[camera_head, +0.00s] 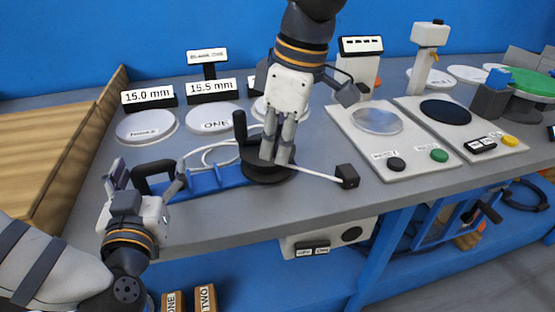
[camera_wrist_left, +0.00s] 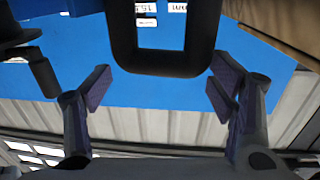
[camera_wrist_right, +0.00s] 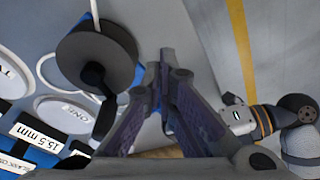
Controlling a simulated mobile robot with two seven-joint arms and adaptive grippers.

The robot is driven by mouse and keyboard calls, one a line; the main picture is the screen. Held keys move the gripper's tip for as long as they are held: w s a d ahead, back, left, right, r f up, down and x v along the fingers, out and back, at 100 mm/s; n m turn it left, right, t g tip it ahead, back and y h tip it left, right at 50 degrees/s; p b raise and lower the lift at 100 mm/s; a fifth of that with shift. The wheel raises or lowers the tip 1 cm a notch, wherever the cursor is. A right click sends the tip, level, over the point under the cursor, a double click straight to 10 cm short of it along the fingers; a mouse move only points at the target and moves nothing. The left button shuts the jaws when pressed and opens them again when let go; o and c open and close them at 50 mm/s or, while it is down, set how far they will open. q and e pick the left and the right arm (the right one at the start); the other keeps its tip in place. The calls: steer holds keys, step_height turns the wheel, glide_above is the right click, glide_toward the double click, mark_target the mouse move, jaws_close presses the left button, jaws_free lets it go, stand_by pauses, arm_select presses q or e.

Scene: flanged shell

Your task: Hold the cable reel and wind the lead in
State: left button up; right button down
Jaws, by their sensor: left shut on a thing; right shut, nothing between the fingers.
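The cable reel has a black drum (camera_head: 264,175), a blue base (camera_head: 208,183) and a black loop handle (camera_head: 156,166) at its left end. A black crank knob (camera_head: 240,127) stands up from the drum; it also shows in the right wrist view (camera_wrist_right: 103,115). A white lead (camera_head: 315,174) runs right from the drum to a black plug (camera_head: 347,176) near the bench edge. My left gripper (camera_head: 148,173) is shut on the loop handle, which fills the left wrist view (camera_wrist_left: 160,58). My right gripper (camera_head: 276,158) is shut and empty, at the drum, right of the knob; I cannot tell whether it touches.
White discs (camera_head: 147,125) with size signs (camera_head: 148,97) stand behind the reel. A white panel (camera_head: 385,140) with round pads and buttons lies to the right. A wooden tray (camera_head: 45,140) is at the far left. The grey bench's front edge (camera_head: 225,235) is close.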

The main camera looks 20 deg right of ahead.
steer(key=shift+a, duration=0.2)
steer(key=w+a+v, duration=0.1)
steer(key=v, duration=0.7)
steer(key=shift+a+r, duration=0.2)
steer(key=shift+r, duration=0.4)
steer(key=w+a+r+m+t, duration=0.2)
steer(key=w+r+m+t, duration=0.1)
steer(key=w+m, duration=0.3)
steer(key=shift+w+a+f, duration=0.1)
steer(key=shift+w+f, duration=0.05)
steer(key=shift+f, duration=1.35)
steer(key=shift+w+a+f, duration=0.1)
steer(key=shift+w+f, duration=0.05)
steer(key=shift+f, duration=1.3)
